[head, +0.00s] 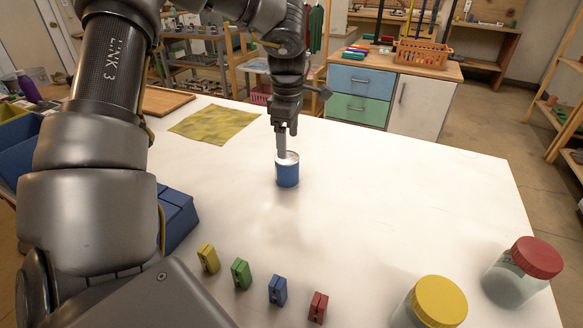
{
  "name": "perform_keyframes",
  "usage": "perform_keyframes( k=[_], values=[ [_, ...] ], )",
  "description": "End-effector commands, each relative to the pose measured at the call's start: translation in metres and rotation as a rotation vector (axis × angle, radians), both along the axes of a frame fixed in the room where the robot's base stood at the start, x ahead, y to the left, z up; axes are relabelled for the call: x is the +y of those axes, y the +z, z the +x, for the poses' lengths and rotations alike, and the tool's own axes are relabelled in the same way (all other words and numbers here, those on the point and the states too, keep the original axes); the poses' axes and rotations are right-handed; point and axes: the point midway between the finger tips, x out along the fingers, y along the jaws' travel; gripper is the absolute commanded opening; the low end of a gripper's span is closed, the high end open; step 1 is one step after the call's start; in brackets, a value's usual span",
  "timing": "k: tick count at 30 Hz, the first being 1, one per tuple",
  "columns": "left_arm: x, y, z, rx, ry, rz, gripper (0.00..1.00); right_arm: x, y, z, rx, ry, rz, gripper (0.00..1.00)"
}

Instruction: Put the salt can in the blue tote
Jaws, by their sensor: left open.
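A small blue can with a pale top (288,174), which I take as the salt can, stands upright on the white table. My left gripper (282,148) is directly above it, pointing down and open. Its fingertips reach the can's top rim; I cannot tell whether they touch it. Blue box walls, which look like the blue tote (176,216), show at the left on both sides of my left arm. The arm hides most of it, including its inside. My right gripper is not in view.
Yellow, green, blue and red small blocks (239,273) line the front of the table. Jars with yellow (439,301) and red (537,257) lids stand at the front right. A yellowish cloth (214,123) lies at the back left. The table's right middle (420,190) is clear.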

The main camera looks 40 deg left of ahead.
Motion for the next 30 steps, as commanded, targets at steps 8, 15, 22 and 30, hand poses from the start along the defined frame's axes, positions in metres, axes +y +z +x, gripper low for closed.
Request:
perform_keyframes(
  k=[8, 15, 22, 30],
  values=[
    [-0.001, -0.04, 0.0, 0.003, -0.001, -0.001, 0.83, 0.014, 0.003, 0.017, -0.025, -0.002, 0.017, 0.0],
    [-0.002, -0.047, 0.0, 0.003, -0.003, -0.001, 0.83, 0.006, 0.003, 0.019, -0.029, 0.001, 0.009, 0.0],
    [-0.002, -0.078, -0.005, 0.005, -0.002, -0.003, 0.83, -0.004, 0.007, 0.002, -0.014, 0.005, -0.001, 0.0],
    [-0.002, -0.096, -0.004, 0.001, -0.002, 0.0, 0.83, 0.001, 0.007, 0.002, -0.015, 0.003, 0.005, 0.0]
  ],
)
